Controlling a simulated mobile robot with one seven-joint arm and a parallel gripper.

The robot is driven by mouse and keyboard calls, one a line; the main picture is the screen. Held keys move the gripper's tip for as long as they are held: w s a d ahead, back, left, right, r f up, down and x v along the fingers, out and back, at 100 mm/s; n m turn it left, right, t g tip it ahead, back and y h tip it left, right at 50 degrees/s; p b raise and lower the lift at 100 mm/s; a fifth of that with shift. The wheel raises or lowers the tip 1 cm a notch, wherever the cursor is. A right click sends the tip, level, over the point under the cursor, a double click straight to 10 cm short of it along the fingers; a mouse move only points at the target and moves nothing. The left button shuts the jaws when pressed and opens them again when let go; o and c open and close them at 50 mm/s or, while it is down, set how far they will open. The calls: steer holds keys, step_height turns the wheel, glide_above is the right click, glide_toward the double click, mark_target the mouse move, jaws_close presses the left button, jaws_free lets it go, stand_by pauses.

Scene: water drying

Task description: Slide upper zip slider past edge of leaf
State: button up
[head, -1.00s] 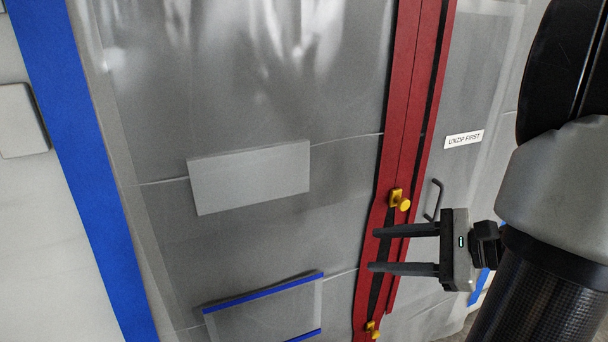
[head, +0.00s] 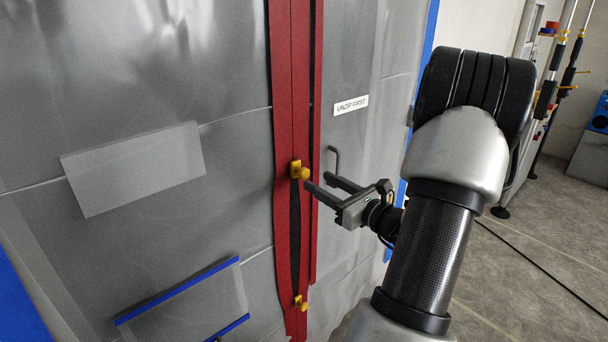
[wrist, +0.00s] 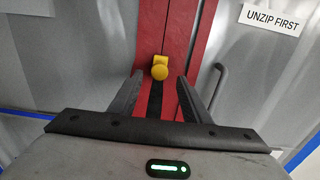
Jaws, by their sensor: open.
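The upper zip slider (head: 297,170) is a small yellow pull with a round knob on a red zip strip (head: 283,110) running down a grey plastic sheet. A dark gap shows in the zip below it, down to a lower yellow slider (head: 300,302). My gripper (head: 317,181) is open and empty, just right of the upper slider in the head view. In the wrist view the upper slider (wrist: 160,68) is centred between and just beyond the fingertips (wrist: 160,78). I cannot tell the exact distance. Which edge is the leaf's is unclear.
A black handle (head: 334,158) and an "UNZIP FIRST" label (head: 350,105) are on the sheet right of the zip. A grey panel (head: 132,168) and a blue-edged pocket (head: 188,308) are to the left. Open floor (head: 530,255) lies right of my arm.

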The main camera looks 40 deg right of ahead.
mark_target(306, 173)
steer(key=w, duration=0.7)
steer(key=shift+w+a, duration=0.25)
steer(key=shift+a, duration=0.05)
steer(key=shift+r, duration=0.1)
jaws_close()
